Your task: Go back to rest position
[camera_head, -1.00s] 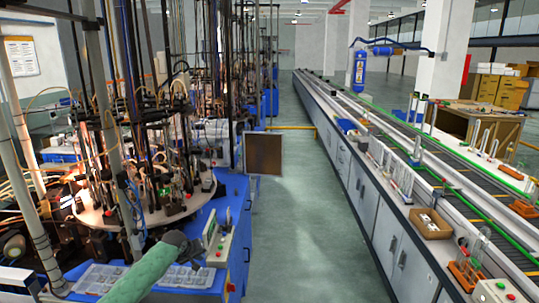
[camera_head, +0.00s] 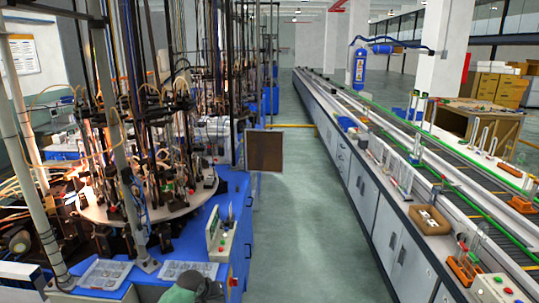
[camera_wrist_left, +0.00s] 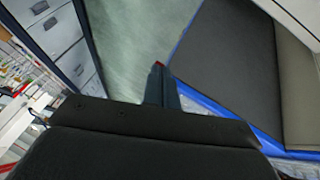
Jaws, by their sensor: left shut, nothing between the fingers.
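My left gripper (camera_wrist_left: 158,80) shows in the left wrist view as two dark fingers, closed together with a small red spot near the tip. Nothing is held between them. Behind the fingers is pale green floor. In the head view, only a green and dark part of my left arm (camera_head: 190,288) shows at the bottom edge, in front of the blue bench (camera_head: 232,205). The fingers cannot be made out there. My right gripper is in neither view.
A round machine table (camera_head: 150,211) with rods and hoses stands at left. Clear trays (camera_head: 105,274) and a button box (camera_head: 221,242) are on the blue bench. A long conveyor counter (camera_head: 385,200) runs along the right. The aisle floor (camera_head: 305,235) between is clear.

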